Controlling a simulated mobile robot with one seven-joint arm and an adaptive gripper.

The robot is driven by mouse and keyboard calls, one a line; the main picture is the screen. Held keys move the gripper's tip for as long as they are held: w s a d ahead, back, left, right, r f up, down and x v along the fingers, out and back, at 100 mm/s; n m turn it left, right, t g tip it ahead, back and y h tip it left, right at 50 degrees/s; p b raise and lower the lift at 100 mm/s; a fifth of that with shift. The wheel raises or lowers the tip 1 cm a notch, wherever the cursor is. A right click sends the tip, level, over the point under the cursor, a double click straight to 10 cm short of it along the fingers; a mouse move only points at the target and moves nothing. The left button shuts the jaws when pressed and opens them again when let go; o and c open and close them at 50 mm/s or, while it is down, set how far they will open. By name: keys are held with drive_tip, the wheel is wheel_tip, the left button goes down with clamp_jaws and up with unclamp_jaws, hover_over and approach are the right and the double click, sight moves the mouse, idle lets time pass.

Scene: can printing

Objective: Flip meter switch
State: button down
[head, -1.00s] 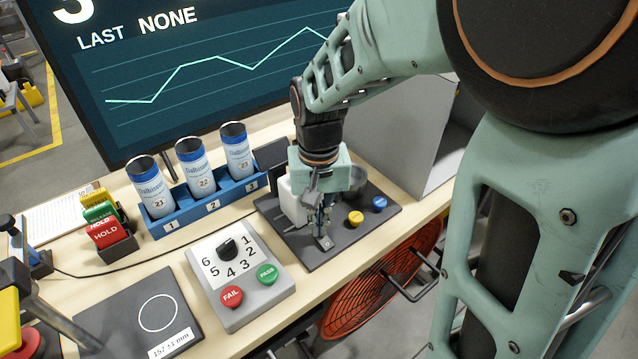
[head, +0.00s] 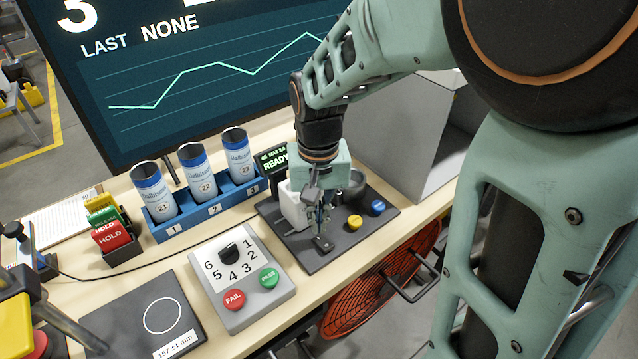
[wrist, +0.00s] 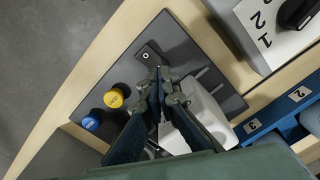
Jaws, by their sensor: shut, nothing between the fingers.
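The meter's dark base plate (head: 272,212) lies on the bench and carries a white block (head: 293,207). A small switch (head: 323,243) sits near its front edge and shows in the wrist view (wrist: 147,55) as a dark rectangular piece. The meter's small screen (head: 273,160) is lit and reads READY. My gripper (head: 319,228) is shut and empty, pointing down at the switch. In the wrist view its tips (wrist: 160,78) are close beside the switch; I cannot tell whether they touch it.
A yellow button (head: 355,222) and a blue button (head: 378,207) are right of my gripper. A selector box (head: 240,275) with FAIL and PASS buttons is to the left. A blue rack (head: 205,214) holds three cans behind. A grey box (head: 395,125) stands at the back right.

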drive_tip(key=shift+r+p, duration=1.45)
drive_tip(key=shift+r, duration=0.65)
drive_tip(key=shift+a, duration=0.1)
